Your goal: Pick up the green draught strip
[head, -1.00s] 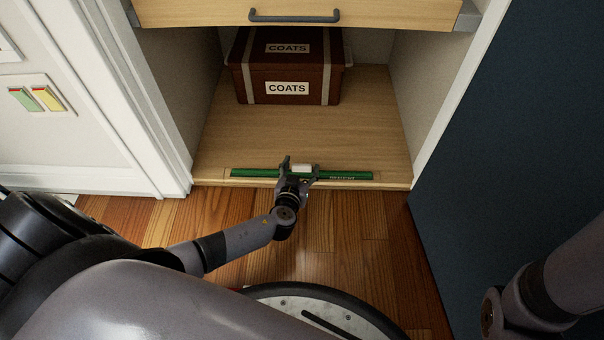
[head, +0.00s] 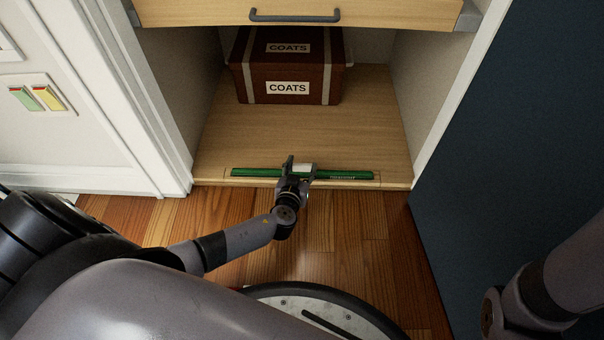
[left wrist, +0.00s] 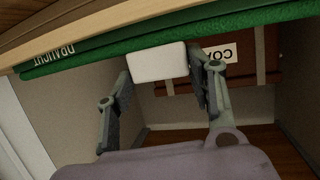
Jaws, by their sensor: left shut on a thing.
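The green draught strip (head: 345,174) is a long thin bar with pale lettering. It lies lengthwise across the front edge of the cupboard floor, at or just above the wood. A white block (head: 304,169) sits at its middle. My left gripper (head: 299,170) is shut on this white block. In the left wrist view, the white block (left wrist: 157,62) is between the two fingers, and the green strip (left wrist: 110,46) runs across the top. Any gap under the strip is hard to judge. My right gripper is out of view; only part of that arm shows at lower right.
A brown box labelled COATS (head: 287,70) stands at the back of the cupboard floor (head: 300,130). A drawer with a dark handle (head: 294,17) hangs above. White frame (head: 130,90) is on the left, a dark blue panel (head: 520,130) on the right. The cupboard floor between box and strip is clear.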

